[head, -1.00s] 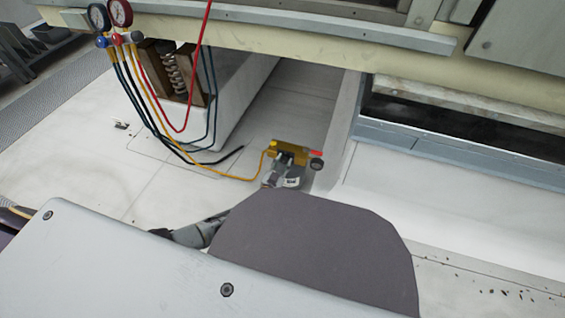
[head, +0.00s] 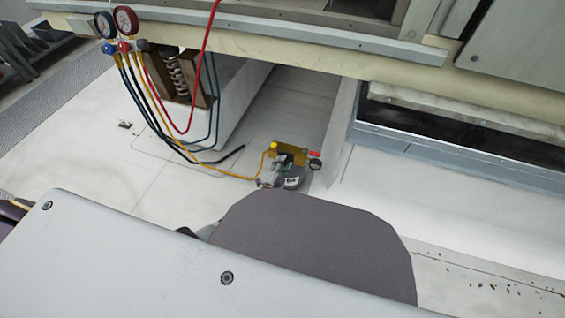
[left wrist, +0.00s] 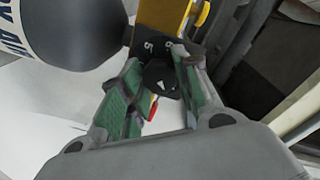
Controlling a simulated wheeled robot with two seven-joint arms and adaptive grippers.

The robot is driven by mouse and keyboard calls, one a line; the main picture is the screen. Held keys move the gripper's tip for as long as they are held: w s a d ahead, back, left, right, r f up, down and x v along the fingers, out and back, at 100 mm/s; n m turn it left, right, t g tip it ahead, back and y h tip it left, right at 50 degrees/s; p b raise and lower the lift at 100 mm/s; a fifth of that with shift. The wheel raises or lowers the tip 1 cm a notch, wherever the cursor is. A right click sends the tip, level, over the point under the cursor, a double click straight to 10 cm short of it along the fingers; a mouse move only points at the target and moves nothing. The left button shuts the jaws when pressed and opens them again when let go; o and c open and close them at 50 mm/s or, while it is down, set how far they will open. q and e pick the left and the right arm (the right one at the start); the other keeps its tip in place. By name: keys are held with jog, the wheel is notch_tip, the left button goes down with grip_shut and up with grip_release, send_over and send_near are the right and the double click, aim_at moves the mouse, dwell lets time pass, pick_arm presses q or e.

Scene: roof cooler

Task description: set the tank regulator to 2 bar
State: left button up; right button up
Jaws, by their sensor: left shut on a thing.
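In the left wrist view the regulator's yellow body (left wrist: 160,18) has a black dial plate with white digits, partly hidden. A black knob (left wrist: 160,82) with a white arrow mark lies between the green-padded fingers of my left gripper (left wrist: 155,70), which is shut on it. The gauge's reading is too small to tell. My right gripper is not in view.
A yellow hose (head: 225,174) runs from the regulator to the manifold gauges (head: 115,25) hanging at the upper left. Black and red hoses hang there too. A white block (head: 222,110) stands left of the regulator, and a grey-edged unit (head: 450,160) stands to its right.

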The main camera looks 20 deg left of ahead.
pick_arm(q)
jog(key=shift+d+m+y+p, duration=0.1)
jog(key=shift+m+y+p, duration=0.15)
jog(key=shift+m, duration=1.8)
jog(key=shift+d+m+y+p, duration=0.1)
jog(key=shift+m+y+p, duration=0.15)
jog(key=shift+m, duration=1.8)
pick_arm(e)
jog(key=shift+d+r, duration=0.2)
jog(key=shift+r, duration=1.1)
pick_arm(q)
jog(key=o, duration=1)
jog(key=shift+f, duration=0.1)
jog(key=shift+a, duration=0.1)
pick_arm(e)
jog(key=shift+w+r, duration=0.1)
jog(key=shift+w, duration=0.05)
pick_arm(q)
jog(key=shift+n, duration=0.3)
